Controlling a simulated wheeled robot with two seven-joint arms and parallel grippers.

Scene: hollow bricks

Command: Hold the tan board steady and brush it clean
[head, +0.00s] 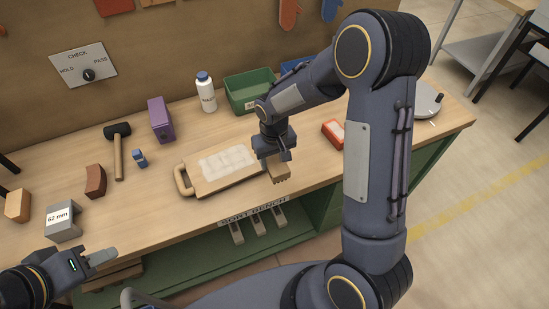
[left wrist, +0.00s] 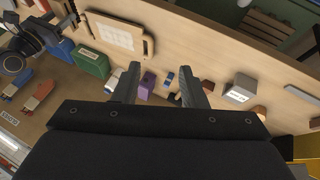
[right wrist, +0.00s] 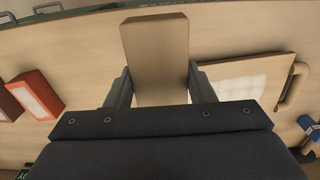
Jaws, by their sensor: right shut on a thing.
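The tan board (head: 205,187) lies flat on the bench, its loop handle (head: 181,181) pointing left. A pale whitish patch (head: 228,161) covers much of its top. The board also shows in the left wrist view (left wrist: 104,38) and, partly hidden, in the right wrist view (right wrist: 275,67). My right gripper (head: 274,158) is shut on a wooden brush (head: 279,174), its block clear between the fingers in the right wrist view (right wrist: 157,60). The brush is by the board's right end; I cannot tell if it touches. My left gripper (head: 101,257) is open and empty at the bench's front left, away from the board.
A grey block (head: 63,225) is near my left gripper.

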